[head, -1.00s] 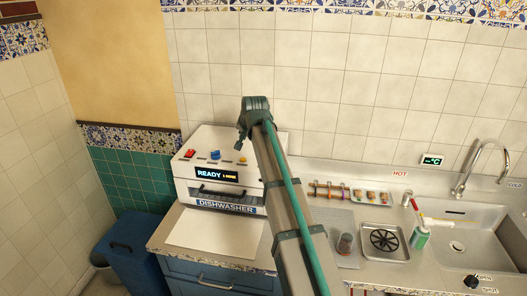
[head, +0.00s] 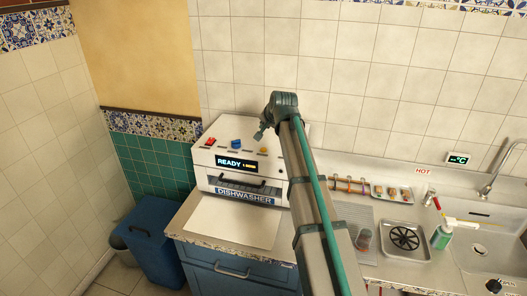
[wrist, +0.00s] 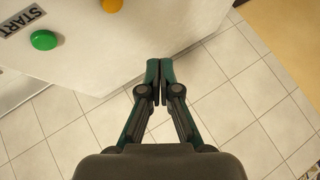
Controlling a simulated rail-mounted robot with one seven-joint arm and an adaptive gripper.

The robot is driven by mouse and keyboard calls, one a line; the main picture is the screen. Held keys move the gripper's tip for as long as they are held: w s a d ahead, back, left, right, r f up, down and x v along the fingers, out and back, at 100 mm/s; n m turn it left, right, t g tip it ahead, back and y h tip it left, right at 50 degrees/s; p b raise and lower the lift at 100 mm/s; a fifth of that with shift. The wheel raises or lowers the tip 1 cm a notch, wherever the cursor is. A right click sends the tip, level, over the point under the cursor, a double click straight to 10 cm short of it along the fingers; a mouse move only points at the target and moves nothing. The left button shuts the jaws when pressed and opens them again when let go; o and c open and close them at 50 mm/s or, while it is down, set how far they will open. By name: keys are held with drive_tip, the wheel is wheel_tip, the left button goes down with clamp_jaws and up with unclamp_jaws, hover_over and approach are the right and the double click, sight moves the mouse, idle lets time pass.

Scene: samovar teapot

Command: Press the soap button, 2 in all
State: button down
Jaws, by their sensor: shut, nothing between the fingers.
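A white dishwasher (head: 208,177) stands on the counter. Its top carries a red button (head: 210,141), a blue button (head: 235,143) and a yellow-orange button (head: 262,148), with labels too small to read. I cannot tell which one is the soap button. In the wrist view a green button (wrist: 44,40) beside a START label and part of an orange button (wrist: 112,4) show at upper left. My gripper (head: 259,137) appears near the yellow-orange button in the head view. In the wrist view its fingertips (wrist: 160,66) are together and empty, to the right of both buttons, near the white body's edge.
The dishwasher's display (head: 236,162) reads READY. A pale board (head: 232,222) lies in front of it. A drain tray (head: 405,240) and a green bottle (head: 441,237) are near the sink at right.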

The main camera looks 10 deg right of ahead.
sight(264, 150)
drive_tip(key=shift+f+b, duration=1.5)
drive_tip(key=shift+f, duration=1.95)
drive_tip(key=shift+f, duration=0.15)
drive_tip(key=shift+f, duration=0.3)
drive_tip(key=shift+f+b, duration=0.4)
drive_tip(key=shift+r+p, duration=0.5)
drive_tip(key=shift+r, duration=0.35)
drive_tip(key=shift+r+p, duration=1.25)
drive_tip(key=shift+r, duration=1.3)
